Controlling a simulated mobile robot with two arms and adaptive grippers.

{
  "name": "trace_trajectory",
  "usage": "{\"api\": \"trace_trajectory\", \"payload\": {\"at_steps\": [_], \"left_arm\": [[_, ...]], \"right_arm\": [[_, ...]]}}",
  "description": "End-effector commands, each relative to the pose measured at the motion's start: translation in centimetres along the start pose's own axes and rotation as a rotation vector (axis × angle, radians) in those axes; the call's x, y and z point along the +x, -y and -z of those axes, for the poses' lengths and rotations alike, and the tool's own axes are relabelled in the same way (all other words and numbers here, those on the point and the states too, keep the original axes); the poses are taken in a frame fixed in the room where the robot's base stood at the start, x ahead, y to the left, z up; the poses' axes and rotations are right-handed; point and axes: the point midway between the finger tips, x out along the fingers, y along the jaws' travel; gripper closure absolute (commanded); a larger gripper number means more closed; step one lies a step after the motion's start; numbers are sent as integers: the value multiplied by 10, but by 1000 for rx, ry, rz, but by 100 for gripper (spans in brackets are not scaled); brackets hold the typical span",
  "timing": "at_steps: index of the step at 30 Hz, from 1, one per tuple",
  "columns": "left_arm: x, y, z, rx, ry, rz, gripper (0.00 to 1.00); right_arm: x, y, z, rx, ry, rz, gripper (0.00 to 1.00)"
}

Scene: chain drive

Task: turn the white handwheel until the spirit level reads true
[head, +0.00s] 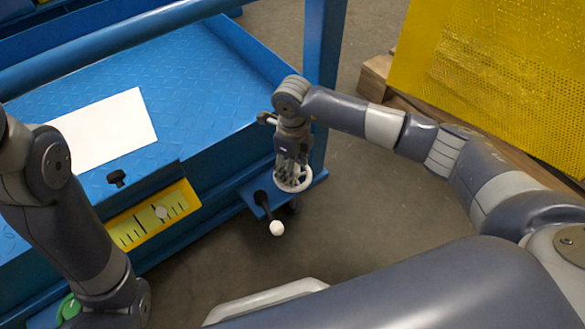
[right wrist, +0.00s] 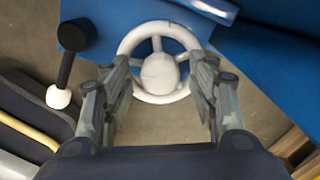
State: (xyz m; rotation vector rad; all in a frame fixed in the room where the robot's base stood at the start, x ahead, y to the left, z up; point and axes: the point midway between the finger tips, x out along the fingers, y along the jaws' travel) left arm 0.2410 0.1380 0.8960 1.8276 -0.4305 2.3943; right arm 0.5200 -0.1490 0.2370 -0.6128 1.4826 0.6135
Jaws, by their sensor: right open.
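The white handwheel (head: 304,184) sits at the corner of the blue frame, below my right gripper (head: 291,163). In the right wrist view the handwheel (right wrist: 159,72) shows its rim, spokes and round hub between the two fingers of my right gripper (right wrist: 163,85). These fingers are open, one on each side of the wheel; I cannot tell whether they touch the rim. The yellow spirit level (head: 127,234) on the blue side has dark marks and a pale round bubble (head: 161,212), which looks right of the strip's middle. My left arm comes in from the left; its gripper is not in view.
A black lever with a white ball (head: 277,228) stands beside the handwheel. A green part (head: 68,308) shows at lower left. A yellow perforated panel (head: 500,75) stands at right.

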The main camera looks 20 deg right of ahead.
Motion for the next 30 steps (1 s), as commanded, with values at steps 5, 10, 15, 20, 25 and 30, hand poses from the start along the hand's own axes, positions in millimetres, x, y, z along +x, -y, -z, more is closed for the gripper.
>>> {"api": "trace_trajectory", "payload": {"at_steps": [5, 10, 15, 20, 25, 30], "left_arm": [[1, 0, 2, 1, -6, -2, 100], [2, 0, 2, 1, -6, -2, 100], [2, -1, 2, 1, -7, -2, 100], [2, -1, 2, 0, -7, -2, 100], [4, 0, 2, 0, -9, -2, 100], [2, 3, -6, -3, 17, 9, 100]], "right_arm": [[3, 0, 0, 0, 0, 0, 46], [2, 0, 0, 0, 0, 0, 46], [2, 0, 0, 0, 0, 0, 85], [2, 0, 0, 1, 0, 0, 90], [1, 0, 0, 16, 0, 0, 90], [-1, 0, 0, 74, -2, 0, 90]]}}
